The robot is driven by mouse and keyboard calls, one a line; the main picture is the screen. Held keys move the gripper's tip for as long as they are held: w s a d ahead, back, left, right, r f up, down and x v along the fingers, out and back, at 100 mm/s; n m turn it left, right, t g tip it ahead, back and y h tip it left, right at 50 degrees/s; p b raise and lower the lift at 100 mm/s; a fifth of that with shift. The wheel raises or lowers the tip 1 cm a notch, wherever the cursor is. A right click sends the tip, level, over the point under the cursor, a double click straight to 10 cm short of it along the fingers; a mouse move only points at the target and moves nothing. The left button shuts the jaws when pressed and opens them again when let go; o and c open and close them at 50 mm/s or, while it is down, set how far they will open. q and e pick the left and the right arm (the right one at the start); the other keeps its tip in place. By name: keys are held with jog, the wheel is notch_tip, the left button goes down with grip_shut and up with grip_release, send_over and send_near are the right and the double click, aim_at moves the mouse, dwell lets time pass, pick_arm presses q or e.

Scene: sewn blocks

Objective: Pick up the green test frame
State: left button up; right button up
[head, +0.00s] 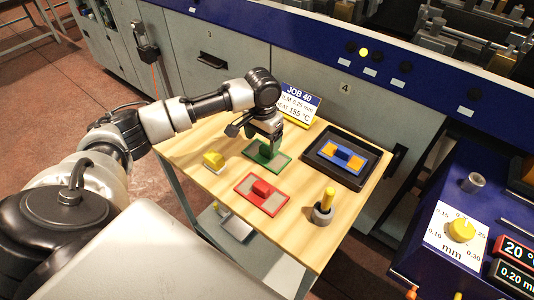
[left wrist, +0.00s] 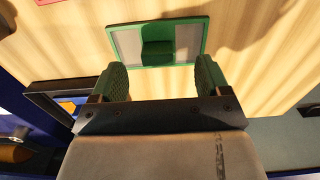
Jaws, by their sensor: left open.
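The green test frame (head: 281,162) lies flat on the wooden table, a green rim with grey panels and a green block-shaped grip in the middle. My left gripper (head: 268,145) is just above it and partly hides its grip in the head view. In the left wrist view, the green test frame (left wrist: 183,62) lies beyond the fingertips, with its grip (left wrist: 157,43) lined up between the two spread green-padded fingers of my left gripper (left wrist: 160,68). The left gripper is open and empty. Whether a finger touches the grip cannot be told. My right gripper is out of view.
The table (head: 290,235) also carries a red frame (head: 247,200), a yellow block (head: 213,160), a cup (head: 322,213) with a yellow-handled tool, and a black tray (head: 317,165) holding a blue and orange frame (head: 333,148). A JOB 40 sign (head: 300,103) stands behind.

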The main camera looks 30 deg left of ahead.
aim_at(265, 149)
pick_arm(q)
jog(key=f, duration=0.4)
jog(key=shift+w+d+f, duration=0.15)
jog(key=shift+w+f, duration=0.05)
jog(key=shift+f, duration=0.3)
jog(key=shift+c, duration=1.6)
jog(key=c, duration=0.7)
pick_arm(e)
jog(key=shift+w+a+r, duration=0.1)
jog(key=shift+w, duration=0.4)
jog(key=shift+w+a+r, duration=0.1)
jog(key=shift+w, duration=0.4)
